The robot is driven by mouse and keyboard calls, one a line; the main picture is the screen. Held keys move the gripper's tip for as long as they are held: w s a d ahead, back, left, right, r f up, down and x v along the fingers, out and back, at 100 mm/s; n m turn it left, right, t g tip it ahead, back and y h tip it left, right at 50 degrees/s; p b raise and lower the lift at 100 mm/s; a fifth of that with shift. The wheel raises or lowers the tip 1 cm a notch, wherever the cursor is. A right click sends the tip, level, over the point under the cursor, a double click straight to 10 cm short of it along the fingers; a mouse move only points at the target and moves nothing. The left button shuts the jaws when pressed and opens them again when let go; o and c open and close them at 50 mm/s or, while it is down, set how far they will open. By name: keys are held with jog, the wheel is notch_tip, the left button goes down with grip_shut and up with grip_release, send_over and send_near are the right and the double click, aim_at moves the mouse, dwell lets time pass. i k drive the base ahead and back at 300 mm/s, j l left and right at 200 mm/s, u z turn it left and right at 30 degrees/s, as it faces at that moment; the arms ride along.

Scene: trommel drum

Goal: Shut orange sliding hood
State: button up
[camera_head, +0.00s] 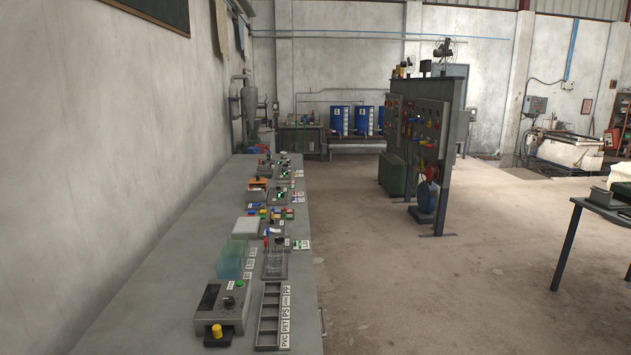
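A small orange item (258,182) lies on the long grey bench, toward its far half near the wall. It may be the orange sliding hood, but it is too small to tell its shape or whether it is open or shut. A dark part shows just below it, and a device with a green light (281,196) stands to its right. My gripper is not in view.
The grey bench (150,310) runs along the left wall. It bears a control box with a yellow knob (217,331), a sectioned tray (270,315) and clear greenish containers (231,260). A tool panel (425,140) stands mid-room. Floor (400,290) right of the bench is clear.

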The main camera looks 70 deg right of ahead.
aim_at(258, 180)
jog(key=z, duration=2.35)
jog(key=l+z, duration=0.2)
jog(key=l, duration=0.15)
jog(key=i+l+z, duration=0.15)
jog(key=l, duration=0.2)
jog(key=l+z, duration=0.2)
jog(key=l, duration=0.15)
jog(key=i+l, duration=0.95)
jog(key=i+u, duration=0.3)
jog(key=i, duration=0.6)
jog(key=i+l+u, duration=0.15)
jog(key=i+u, duration=0.2)
jog(key=i, duration=2.4)
jog(key=i+l+u, duration=0.1)
jog(key=i+u, duration=0.35)
jog(key=i+l+u, duration=0.2)
jog(key=i+u, duration=0.2)
